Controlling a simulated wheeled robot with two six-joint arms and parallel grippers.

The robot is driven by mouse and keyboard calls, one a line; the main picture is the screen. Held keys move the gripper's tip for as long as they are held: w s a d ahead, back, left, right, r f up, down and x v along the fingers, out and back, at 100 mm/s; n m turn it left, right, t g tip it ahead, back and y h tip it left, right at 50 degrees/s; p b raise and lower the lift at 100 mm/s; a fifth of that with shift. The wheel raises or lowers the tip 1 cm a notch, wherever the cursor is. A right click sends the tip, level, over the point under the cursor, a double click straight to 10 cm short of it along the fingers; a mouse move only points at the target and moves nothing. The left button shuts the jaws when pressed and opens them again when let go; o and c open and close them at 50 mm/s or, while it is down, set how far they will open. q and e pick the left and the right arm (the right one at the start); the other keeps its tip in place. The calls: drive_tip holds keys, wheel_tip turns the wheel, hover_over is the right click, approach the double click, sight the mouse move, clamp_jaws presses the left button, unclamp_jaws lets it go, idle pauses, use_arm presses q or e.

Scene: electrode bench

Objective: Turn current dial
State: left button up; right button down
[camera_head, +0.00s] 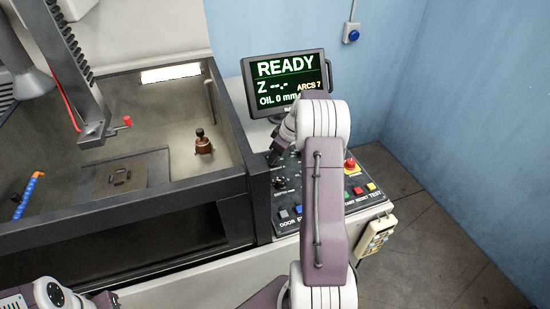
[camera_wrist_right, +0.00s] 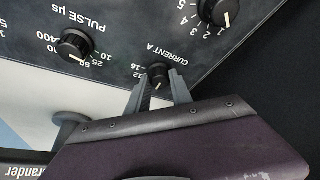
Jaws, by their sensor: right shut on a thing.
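The current dial (camera_wrist_right: 158,73) is a small black knob with a pale pointer line, under the printed label "CURRENT A", in the right wrist view. My right gripper (camera_wrist_right: 159,84) has one grey finger on each side of this knob and is shut on it. In the head view, my right gripper (camera_head: 274,158) reaches down to the upper left part of the black control panel (camera_head: 290,207). There my arm and gripper hide the dial. My left gripper is out of view; only part of my left arm shows at the bottom left.
The "PULSE µs" knob (camera_wrist_right: 75,46) and another numbered knob (camera_wrist_right: 222,12) are close to the current dial. A red emergency button (camera_head: 350,165) and coloured buttons sit on the panel. A monitor (camera_head: 287,85) reading "READY" stands behind. The dark-rimmed tank (camera_head: 228,130) is at the left.

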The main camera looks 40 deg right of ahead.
drive_tip(key=shift+m+h, duration=0.4)
drive_tip(key=shift+m, duration=0.6)
drive_tip(key=shift+a+m+b, duration=0.1)
drive_tip(key=shift+m+b, duration=0.2)
drive_tip(key=shift+m, duration=0.4)
drive_tip(key=shift+h, duration=0.3)
drive_tip(key=c, duration=1.2)
unclamp_jaws()
drive_tip(key=shift+o, duration=0.2)
drive_tip(key=shift+r, duration=0.1)
drive_tip(key=v, duration=0.9)
